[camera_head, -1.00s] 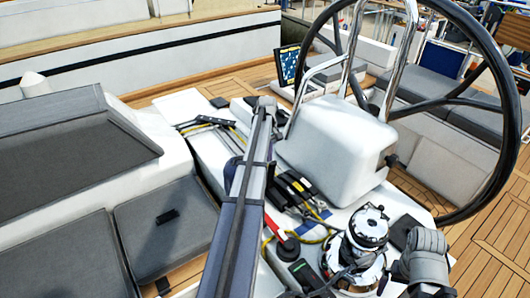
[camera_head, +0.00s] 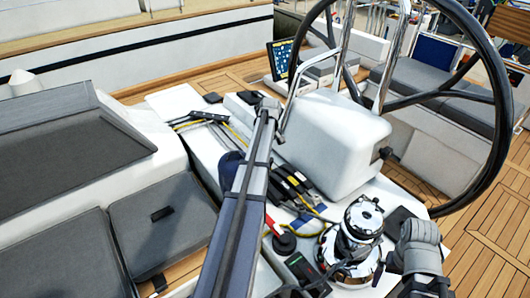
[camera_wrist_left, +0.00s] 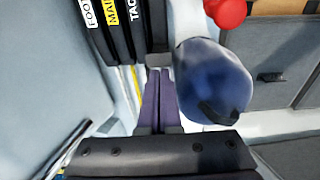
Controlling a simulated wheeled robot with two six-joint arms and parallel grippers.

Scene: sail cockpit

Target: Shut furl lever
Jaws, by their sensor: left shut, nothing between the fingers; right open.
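Several black clutch levers (camera_head: 292,186) lie in a row on the white console, right of my left arm. In the left wrist view, labels read FOOT, MAI… and TAC… on black levers (camera_wrist_left: 112,25) at the upper left. No furl label can be read, so I cannot tell which one is the furl lever or its position. My left gripper (camera_wrist_left: 156,76) is shut and empty, beside these levers and left of a blue rounded object (camera_wrist_left: 212,82). In the head view my left arm hides it. My right gripper (camera_head: 394,262) is open at the lower right, near a chrome winch.
The chrome winch (camera_head: 361,220) stands at the console's near end. The white pedestal (camera_head: 335,140) and the black steering wheel (camera_head: 497,150) rise behind. Grey cushions (camera_head: 160,225) lie left; yellow lines run along the console.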

